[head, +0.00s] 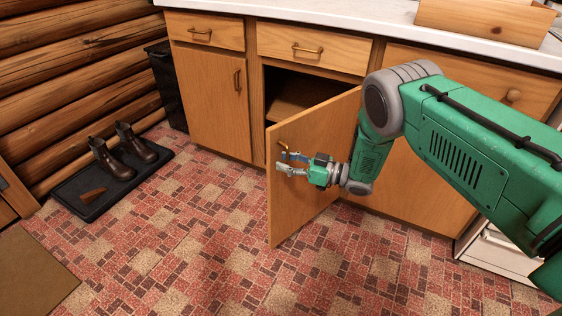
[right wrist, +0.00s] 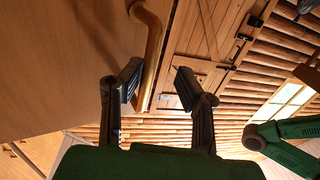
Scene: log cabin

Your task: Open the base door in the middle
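The middle base door (head: 300,212) is a light wood panel standing swung out from the cabinet, with part of the dark cabinet opening (head: 290,88) showing behind it. Its brass handle (head: 282,145) is near the door's free edge. My right gripper (head: 284,161) is at this handle. In the right wrist view the fingers (right wrist: 157,84) are spread apart, with the handle (right wrist: 152,50) between them, close to the left finger. Whether that finger touches the handle I cannot tell. My left gripper is in neither view.
A shut left door (head: 212,100) and drawers (head: 312,48) flank the opening. A wooden box (head: 485,20) is on the white counter (head: 350,14). Boots (head: 112,158) stand on a dark tray (head: 110,188) by the log wall. The tiled floor (head: 170,235) left of the door is clear.

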